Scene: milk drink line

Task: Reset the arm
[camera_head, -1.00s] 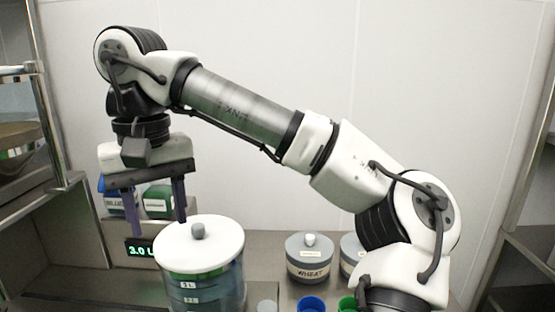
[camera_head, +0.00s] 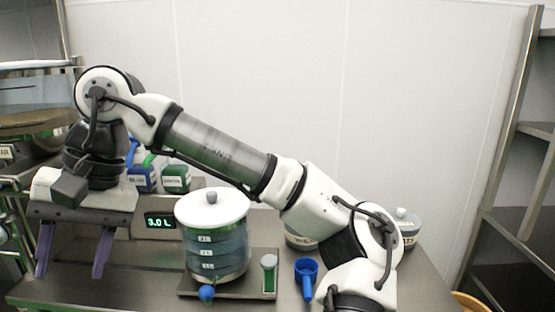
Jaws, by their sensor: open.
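My gripper (camera_head: 72,262) hangs at the left with its two purple fingers pointing down. The fingers are spread wide apart and nothing shows between them. It is left of the clear tank (camera_head: 218,252), which has a white lid (camera_head: 212,208) with a grey knob. My arm (camera_head: 215,150) stretches from the lower right up to the upper left, bent down at the wrist.
A green display (camera_head: 160,222) reads 3.0 L. A blue scoop (camera_head: 306,275) and a small green-filled container (camera_head: 269,274) are right of the tank. Grey-lidded jars (camera_head: 404,228) are partly behind my arm. Metal shelves (camera_head: 530,205) stand at the right.

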